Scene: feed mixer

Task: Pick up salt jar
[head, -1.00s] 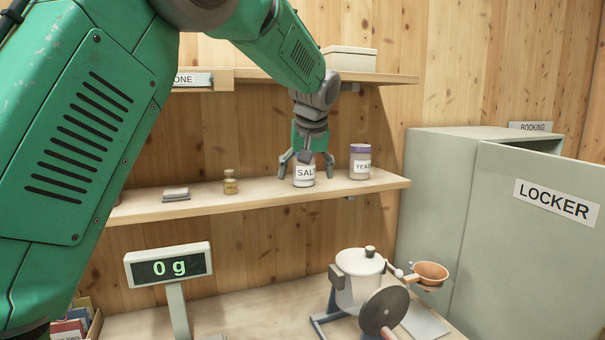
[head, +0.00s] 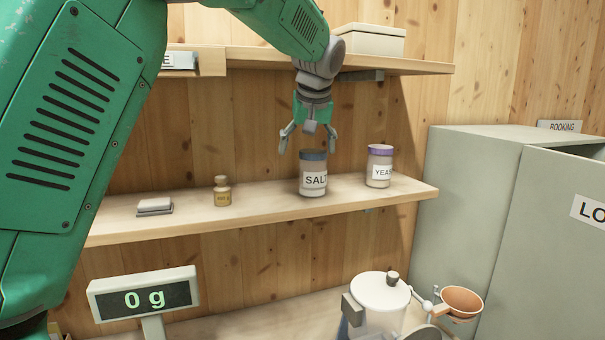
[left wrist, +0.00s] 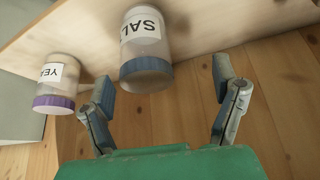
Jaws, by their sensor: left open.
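The salt jar (head: 313,179), clear with a grey-blue lid and a white SALT label, stands upright on the wooden shelf (head: 260,207). My left gripper (head: 308,143) is open just above its lid, pointing down, with nothing between the fingers. In the left wrist view the salt jar (left wrist: 145,50) lies ahead of the open left gripper (left wrist: 166,90), apart from the fingers and nearer the left one. My right gripper is not in view.
A yeast jar (head: 379,168) with a purple lid stands close to the right of the salt jar. A small brown bottle (head: 222,192) stands to the left. An upper shelf (head: 400,67) is behind the arm. A locker (head: 470,220) is at right.

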